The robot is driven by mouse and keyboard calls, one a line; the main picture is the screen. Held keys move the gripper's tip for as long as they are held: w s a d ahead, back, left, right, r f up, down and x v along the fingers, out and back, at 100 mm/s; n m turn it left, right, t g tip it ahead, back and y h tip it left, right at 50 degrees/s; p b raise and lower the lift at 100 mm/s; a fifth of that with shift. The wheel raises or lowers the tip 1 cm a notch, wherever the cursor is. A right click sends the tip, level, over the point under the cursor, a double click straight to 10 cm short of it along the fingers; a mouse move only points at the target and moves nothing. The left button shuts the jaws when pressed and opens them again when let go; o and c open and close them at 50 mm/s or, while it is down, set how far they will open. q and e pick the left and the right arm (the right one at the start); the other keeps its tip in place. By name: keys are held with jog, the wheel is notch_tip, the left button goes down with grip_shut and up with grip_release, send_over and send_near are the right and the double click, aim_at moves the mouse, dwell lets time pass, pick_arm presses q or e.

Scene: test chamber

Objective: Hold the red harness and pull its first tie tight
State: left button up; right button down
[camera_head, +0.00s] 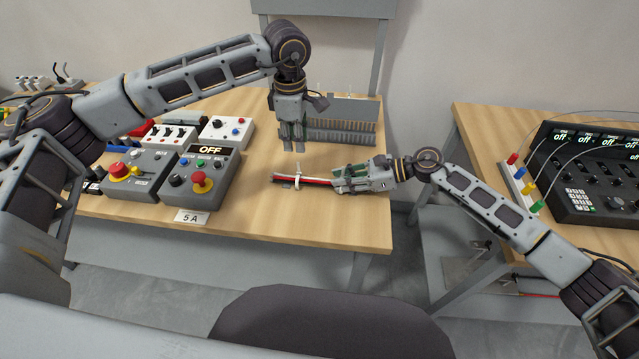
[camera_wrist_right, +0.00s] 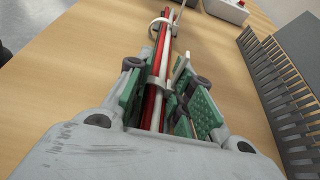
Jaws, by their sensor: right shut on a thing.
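The red harness (camera_head: 315,181), a bundle of red, white and dark wires, lies low along the table's front part. My right gripper (camera_head: 340,182) is shut around its right part; the wrist view shows the bundle (camera_wrist_right: 161,55) running between the green finger pads. A white tie (camera_head: 298,177) loops around the harness left of my right gripper, and shows at the far end in the wrist view (camera_wrist_right: 160,22). Another pale loop (camera_wrist_right: 156,84) sits close to the fingertips. My left gripper (camera_head: 293,146) points down, apparently open and empty, above and behind the harness, apart from it.
A grey slotted rack (camera_head: 340,130) stands behind the harness. Control boxes, including one reading OFF (camera_head: 200,172) with a red button, stand to the left. A second table (camera_head: 480,150) with a black console (camera_head: 590,175) is at the right. The wooden table (camera_head: 270,215) is clear in front.

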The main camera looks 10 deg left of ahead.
jog(key=c, duration=1.2)
grip_release()
jog(key=shift+o, duration=0.2)
jog(key=shift+d, duration=0.15)
jog(key=shift+v, duration=5.85)
